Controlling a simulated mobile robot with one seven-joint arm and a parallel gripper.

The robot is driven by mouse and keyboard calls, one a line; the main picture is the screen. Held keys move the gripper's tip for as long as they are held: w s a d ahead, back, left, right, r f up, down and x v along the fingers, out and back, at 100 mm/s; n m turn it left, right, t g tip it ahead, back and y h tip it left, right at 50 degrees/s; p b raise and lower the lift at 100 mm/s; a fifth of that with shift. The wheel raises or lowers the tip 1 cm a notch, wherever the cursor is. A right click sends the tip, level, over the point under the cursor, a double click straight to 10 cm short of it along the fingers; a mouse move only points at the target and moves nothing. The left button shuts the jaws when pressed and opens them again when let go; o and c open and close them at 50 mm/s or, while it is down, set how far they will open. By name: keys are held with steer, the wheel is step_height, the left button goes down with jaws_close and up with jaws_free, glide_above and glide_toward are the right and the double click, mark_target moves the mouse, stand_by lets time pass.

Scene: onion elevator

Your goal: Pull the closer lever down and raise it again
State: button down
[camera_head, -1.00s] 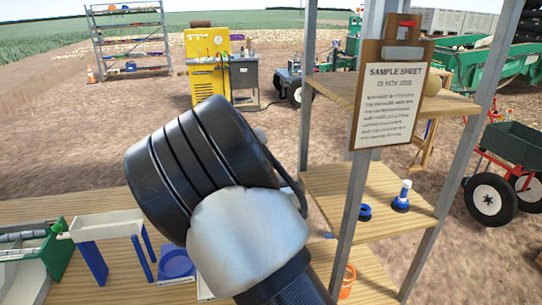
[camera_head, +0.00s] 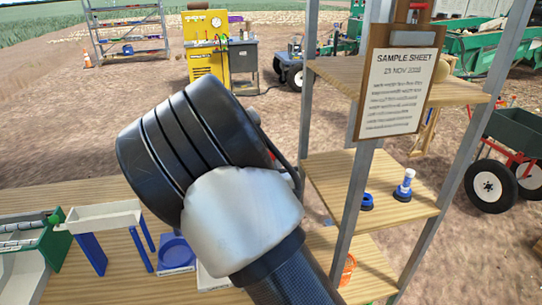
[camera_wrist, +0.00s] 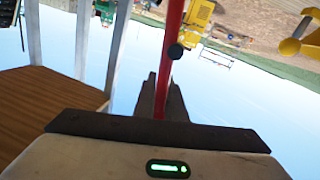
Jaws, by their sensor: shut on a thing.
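A red bar (camera_wrist: 170,35), which looks like the closer lever, runs down between the dark fingers of my gripper (camera_wrist: 165,92) in the wrist view. My gripper is shut on it. A dark round knob (camera_wrist: 176,51) shows on or just beside the bar, above the fingertips in the picture. In the head view my black and white wrist fills the middle and hides my fingers and most of the lever. What the lever is fixed to cannot be made out.
A metal-framed wooden shelf (camera_head: 375,190) with a clipboard (camera_head: 402,85) stands close on the right. A wooden table (camera_head: 118,270) at lower left carries a white tray on blue legs (camera_head: 105,215). A yellow machine (camera_head: 207,60) and a wheeled cart (camera_head: 515,140) stand farther off.

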steer(key=shift+a+r, duration=0.15)
steer(key=s+a+f+n+t+y+b, duration=0.1)
steer(key=s+a+f+n+b, duration=0.2)
steer(key=a+f+n+b, duration=0.4)
steer(key=shift+a+f+n+t+y+b, duration=0.3)
steer(key=shift+a+f+n+y+b, duration=0.15)
steer(key=shift+a+n, duration=1.9)
steer(key=shift+s+d+n, duration=0.1)
steer(key=shift+d+n, duration=0.15)
steer(key=c, duration=1.8)
jaws_free()
steer(key=shift+f, duration=0.1)
steer(key=shift+d, duration=0.1)
